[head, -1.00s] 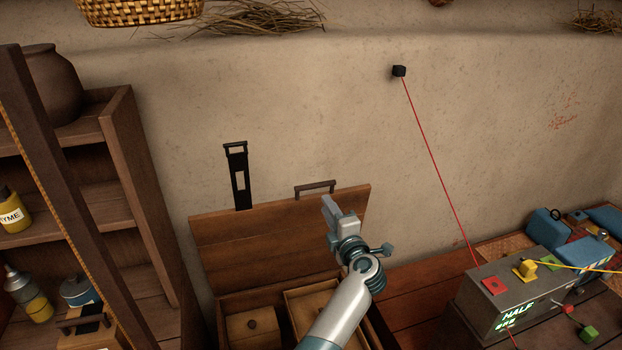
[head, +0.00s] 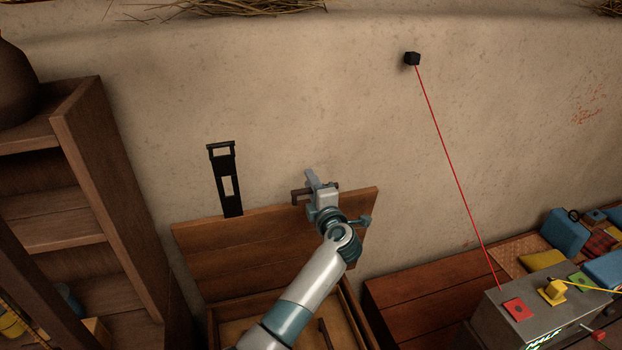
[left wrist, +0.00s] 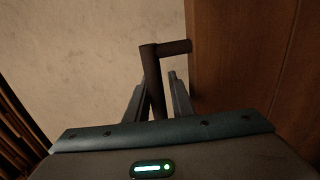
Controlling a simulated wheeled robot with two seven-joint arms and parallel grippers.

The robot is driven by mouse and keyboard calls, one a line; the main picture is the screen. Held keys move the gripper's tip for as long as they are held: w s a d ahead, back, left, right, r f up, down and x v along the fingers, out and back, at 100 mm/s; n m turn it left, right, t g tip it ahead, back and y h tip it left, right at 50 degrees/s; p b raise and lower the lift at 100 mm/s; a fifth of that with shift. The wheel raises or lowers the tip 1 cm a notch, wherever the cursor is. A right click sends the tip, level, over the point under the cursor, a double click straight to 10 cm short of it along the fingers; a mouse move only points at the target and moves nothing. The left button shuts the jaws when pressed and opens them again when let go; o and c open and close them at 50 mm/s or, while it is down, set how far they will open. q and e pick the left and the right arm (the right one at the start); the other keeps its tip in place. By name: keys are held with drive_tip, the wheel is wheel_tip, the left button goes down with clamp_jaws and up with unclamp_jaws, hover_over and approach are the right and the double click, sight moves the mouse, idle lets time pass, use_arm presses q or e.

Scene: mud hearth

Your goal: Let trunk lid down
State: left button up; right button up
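The wooden trunk lid (head: 250,250) stands raised against the mud wall, above the open trunk (head: 355,325). A dark bar handle (head: 299,196) sits on the lid's top edge. It also shows in the left wrist view (left wrist: 153,75), beside the lid's wood (left wrist: 245,55). My left gripper (head: 312,182) is at this handle. In the left wrist view its two fingers (left wrist: 157,95) stand apart, one on each side of the bar, with gaps showing. My arm hides part of the lid and the trunk's inside. My right gripper is not in view.
A black slotted strap (head: 226,185) stands up behind the lid's left part. A wooden shelf (head: 100,180) is close on the left. On the right are a wooden bench (head: 420,290) and a grey box (head: 530,315); a red cord (head: 455,168) runs from it up the wall.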

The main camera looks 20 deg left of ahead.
use_arm(q)
drive_tip(key=shift+w+a, duration=0.1)
drive_tip(key=shift+r, duration=0.15)
drive_tip(key=shift+c, duration=0.5)
clamp_jaws()
